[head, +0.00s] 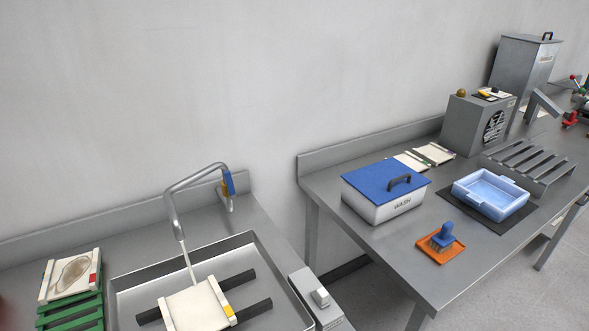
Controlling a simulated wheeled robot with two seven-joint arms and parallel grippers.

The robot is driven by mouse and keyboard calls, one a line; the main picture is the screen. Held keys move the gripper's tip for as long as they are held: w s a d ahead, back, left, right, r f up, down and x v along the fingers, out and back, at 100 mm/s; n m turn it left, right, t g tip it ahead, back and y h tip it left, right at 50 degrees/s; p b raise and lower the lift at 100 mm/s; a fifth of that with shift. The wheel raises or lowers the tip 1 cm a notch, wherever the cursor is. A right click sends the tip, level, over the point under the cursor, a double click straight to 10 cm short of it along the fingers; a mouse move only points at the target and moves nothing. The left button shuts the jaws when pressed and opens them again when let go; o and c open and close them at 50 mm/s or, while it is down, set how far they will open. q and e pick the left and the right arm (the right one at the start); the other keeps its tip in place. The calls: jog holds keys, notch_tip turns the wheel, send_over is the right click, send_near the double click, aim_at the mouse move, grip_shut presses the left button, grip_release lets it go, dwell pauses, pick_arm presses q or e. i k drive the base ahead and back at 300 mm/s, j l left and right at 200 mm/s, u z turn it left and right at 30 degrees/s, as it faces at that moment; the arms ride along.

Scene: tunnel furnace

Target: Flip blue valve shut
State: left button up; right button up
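The blue valve (229,184) is a small blue lever at the wall end of the bent metal tap (180,199), above the back right of the sink. The lever looks roughly upright. A thin pale stream (189,267) runs down from the tap's spout onto a cream framed piece (199,308) in the sink (128,285). Neither of my grippers is in view.
Green racks (72,312) with a cream framed piece stand left of the sink. A grey box (318,300) sits at its right edge. The right table (345,235) bears a blue-lidded wash bin (385,200), a light blue tray (490,194) and a brush on an orange pad (441,245).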

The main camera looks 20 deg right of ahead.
aim_at(229, 182)
jog(key=i+l+z, duration=0.15)
jog(key=k+l+u, duration=0.15)
jog(key=l, duration=0.2)
jog(key=k+l+u, duration=0.2)
jog(key=l, duration=0.15)
jog(key=k+l+u, duration=0.15)
jog(key=l, duration=0.2)
jog(key=i, duration=0.05)
